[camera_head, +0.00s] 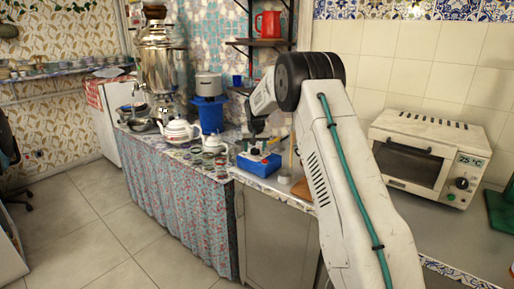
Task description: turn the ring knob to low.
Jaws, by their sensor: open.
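A small blue appliance (258,164) sits on the counter's front left corner. It may be the ring, but its knob is too small to make out. My gripper (256,143) is dark and hangs just above this appliance, pointing down, with my white arm reaching in from the right. The gripper is open, and I see nothing held in it. It hides part of the appliance's top. I cannot tell whether its fingers touch the appliance or what setting the knob is at.
White teapots (180,132) and cups stand on the cloth-covered table at left, near the tall samovar (160,68). A small grey cylinder (284,177) sits right of the blue appliance. A toaster oven (410,158) with a dark dial (461,183) stands at right.

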